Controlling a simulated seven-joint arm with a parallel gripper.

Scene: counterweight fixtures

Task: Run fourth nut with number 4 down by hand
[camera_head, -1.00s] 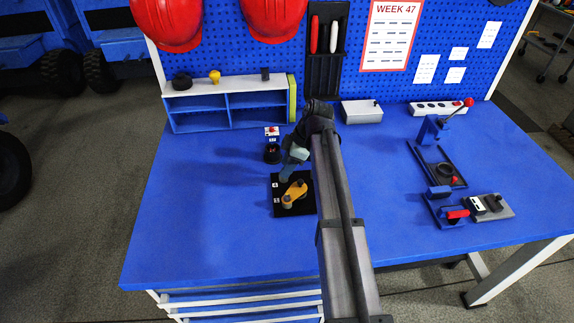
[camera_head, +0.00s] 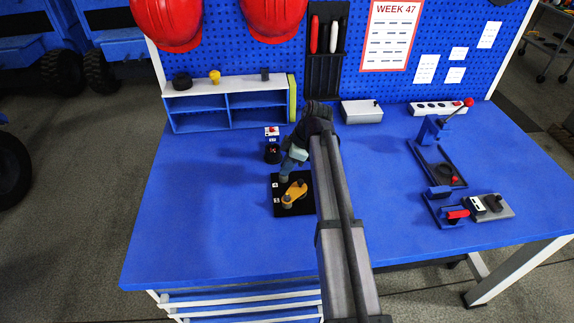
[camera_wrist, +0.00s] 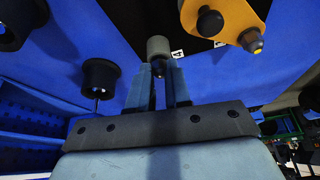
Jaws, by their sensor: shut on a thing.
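My gripper (camera_head: 285,177) points down at the back edge of a black base plate (camera_head: 279,209). In the wrist view my gripper (camera_wrist: 159,68) is shut on a small grey cylindrical piece (camera_wrist: 158,46), seemingly the nut. It is beside the white label 4 (camera_wrist: 177,54) on the plate. The fingers hide the piece in the head view, and I cannot tell whether it sits on a thread. A yellow-orange arm (camera_head: 295,194) lies on the plate; the wrist view shows its black knob (camera_wrist: 209,22) and a metal nut on a stud (camera_wrist: 252,42).
Black round holders (camera_head: 272,154) stand behind the plate, near a small labelled block (camera_head: 272,131). A blue shelf unit (camera_head: 228,107) stands at the back. A toggle-clamp fixture (camera_head: 438,160) is at the right. The table's left side is clear.

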